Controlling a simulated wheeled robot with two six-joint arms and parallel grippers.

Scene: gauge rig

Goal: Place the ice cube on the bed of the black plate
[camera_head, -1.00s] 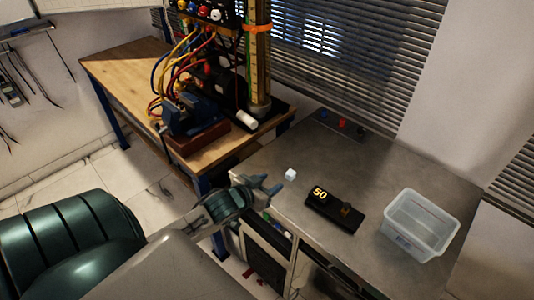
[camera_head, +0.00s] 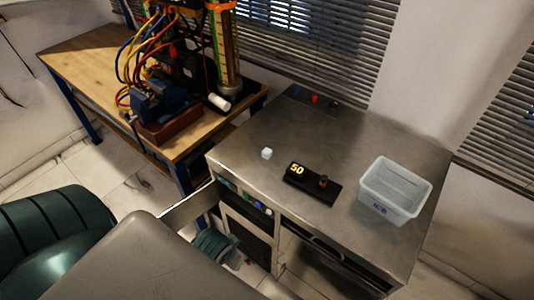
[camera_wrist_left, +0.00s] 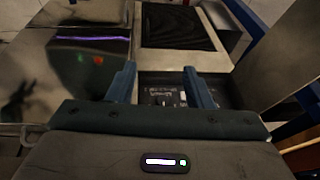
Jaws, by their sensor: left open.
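The small whitish ice cube (camera_head: 267,153) sits on the grey metal counter near its left front edge. The ice cube and the plate are apart. My left gripper is low in front of the cabinet, below the counter top, partly hidden by my arm. In the left wrist view its fingers (camera_wrist_left: 162,88) are apart with nothing between them. I cannot make out the cube in that view. My right gripper is not in view.
A clear plastic bin (camera_head: 395,190) stands right of the plate. The metal counter (camera_head: 350,130) is bare behind the plate. A wooden bench (camera_head: 80,50) with a vise (camera_head: 160,110) and cables stands at the left. The cabinet front (camera_head: 245,225) is beside my gripper.

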